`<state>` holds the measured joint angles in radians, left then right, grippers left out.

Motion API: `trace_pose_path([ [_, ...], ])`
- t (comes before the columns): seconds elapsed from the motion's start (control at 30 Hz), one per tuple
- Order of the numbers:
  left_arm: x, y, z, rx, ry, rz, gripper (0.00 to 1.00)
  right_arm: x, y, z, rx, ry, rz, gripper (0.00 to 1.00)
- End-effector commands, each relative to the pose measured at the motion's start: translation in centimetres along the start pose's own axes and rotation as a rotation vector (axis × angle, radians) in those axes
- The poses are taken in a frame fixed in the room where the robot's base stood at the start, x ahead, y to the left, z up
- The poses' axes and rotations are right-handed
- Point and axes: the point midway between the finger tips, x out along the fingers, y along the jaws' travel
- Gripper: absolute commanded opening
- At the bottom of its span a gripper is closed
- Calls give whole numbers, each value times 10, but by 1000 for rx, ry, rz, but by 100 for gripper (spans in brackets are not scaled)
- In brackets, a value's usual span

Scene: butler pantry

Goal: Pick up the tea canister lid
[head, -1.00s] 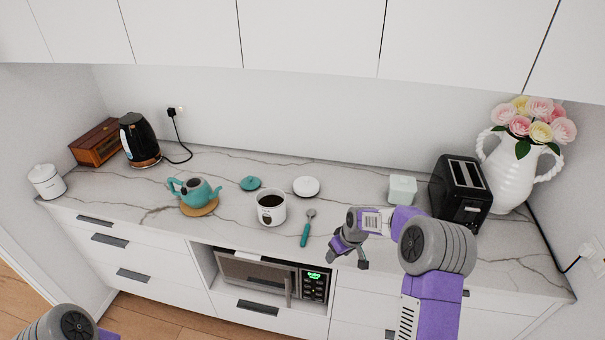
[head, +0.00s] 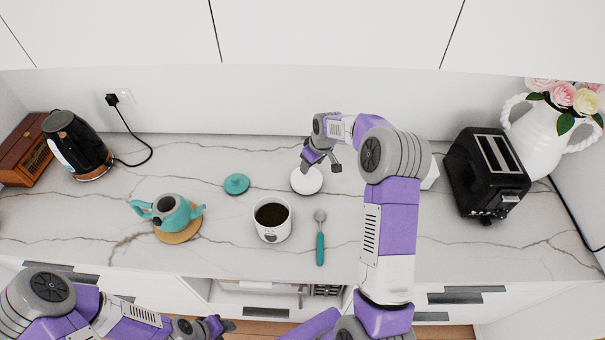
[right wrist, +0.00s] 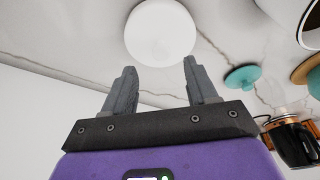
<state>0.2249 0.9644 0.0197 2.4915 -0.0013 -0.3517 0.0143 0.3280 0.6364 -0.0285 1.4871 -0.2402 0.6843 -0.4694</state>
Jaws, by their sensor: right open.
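The white round canister lid (head: 306,181) lies flat on the marble counter, behind the open white canister (head: 271,222) filled with dark contents. My right gripper (head: 321,166) is above the lid's back edge, open and empty. In the right wrist view the lid (right wrist: 160,32) shows just beyond the open fingertips (right wrist: 158,64), apart from them. Part of the lid is hidden behind the gripper in the head view. My left gripper (head: 212,327) is low at the front, by the counter's front; its jaws are unclear.
A teal lid (head: 236,183) lies left of the white lid, and a teal teapot (head: 172,212) stands on a wooden trivet. A teal-handled spoon (head: 320,245) lies at the front. A black toaster (head: 486,175) and white vase (head: 541,140) stand right; a kettle (head: 77,146) stands left.

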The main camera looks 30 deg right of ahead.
Motion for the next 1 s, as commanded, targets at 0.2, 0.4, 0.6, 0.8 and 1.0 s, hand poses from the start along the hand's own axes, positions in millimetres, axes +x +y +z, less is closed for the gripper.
trace_pose_path([
  [0.2,-5,2,0,0,1,0,43,30,-2,-2,0,-3,-2,57],
  [0.4,-6,2,0,0,1,0,43,53,-1,-2,0,-1,0,57],
  [0.6,-6,2,0,0,1,0,43,56,-1,-3,1,1,1,57],
  [0.8,-6,2,0,0,1,0,43,56,-1,-3,1,1,0,38],
  [1.0,-6,2,0,0,1,0,43,56,-1,-3,0,0,0,7],
])
